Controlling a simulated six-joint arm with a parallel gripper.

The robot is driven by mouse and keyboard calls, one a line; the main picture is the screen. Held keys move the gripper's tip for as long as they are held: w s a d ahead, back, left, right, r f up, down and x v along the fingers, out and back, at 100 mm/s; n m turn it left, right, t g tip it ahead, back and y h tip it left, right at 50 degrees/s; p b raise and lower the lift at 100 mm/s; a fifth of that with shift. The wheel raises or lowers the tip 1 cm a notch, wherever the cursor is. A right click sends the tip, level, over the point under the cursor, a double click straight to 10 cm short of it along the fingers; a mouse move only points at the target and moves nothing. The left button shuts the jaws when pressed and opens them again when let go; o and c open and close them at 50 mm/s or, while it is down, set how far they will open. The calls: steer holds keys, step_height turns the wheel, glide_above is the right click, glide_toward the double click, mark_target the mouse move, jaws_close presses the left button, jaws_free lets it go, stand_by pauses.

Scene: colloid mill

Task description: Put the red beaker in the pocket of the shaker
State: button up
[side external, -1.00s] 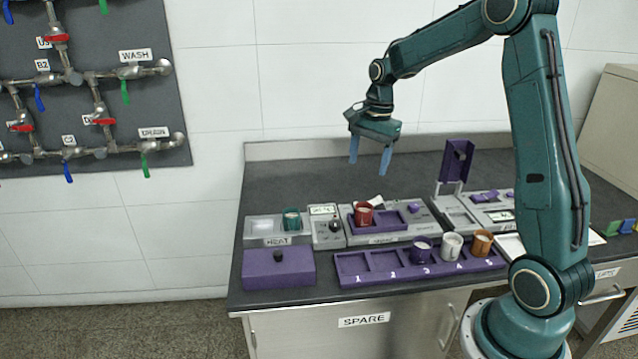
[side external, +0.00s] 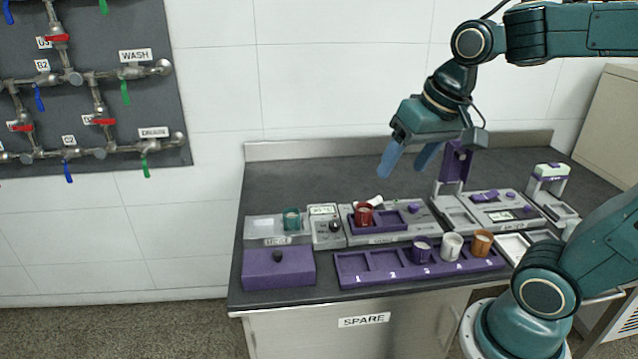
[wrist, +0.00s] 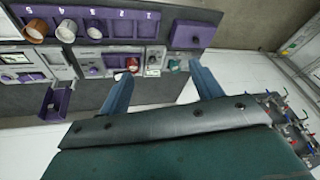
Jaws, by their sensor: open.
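The red beaker (side external: 364,214) stands upright at the left end of the purple pocketed tray (side external: 393,226) on a grey bench unit, which looks like the shaker (side external: 428,228). It appears to sit in the left pocket; its base is hidden by the tray's wall. It also shows in the wrist view (wrist: 133,65), just right of the left fingertip in the picture. My gripper (side external: 402,172) is open and empty, above and behind the unit, to the right of the beaker and well clear of it.
A green beaker (side external: 291,219) stands in the heat unit (side external: 262,228) at left. The numbered purple rack (side external: 352,280) in front holds purple, white and orange beakers. A purple lidded box (side external: 260,271) is front left. An upright purple lid (side external: 457,165) rises near my gripper.

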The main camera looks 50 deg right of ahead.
steer(key=s+a+f+n+t, duration=0.1)
steer(key=s+a+n, duration=0.1)
steer(key=s+n, duration=0.2)
steer(key=shift+s+a+f+n, duration=0.15)
steer(key=shift+s+a+n, duration=0.2)
steer(key=shift+s, duration=1.05)
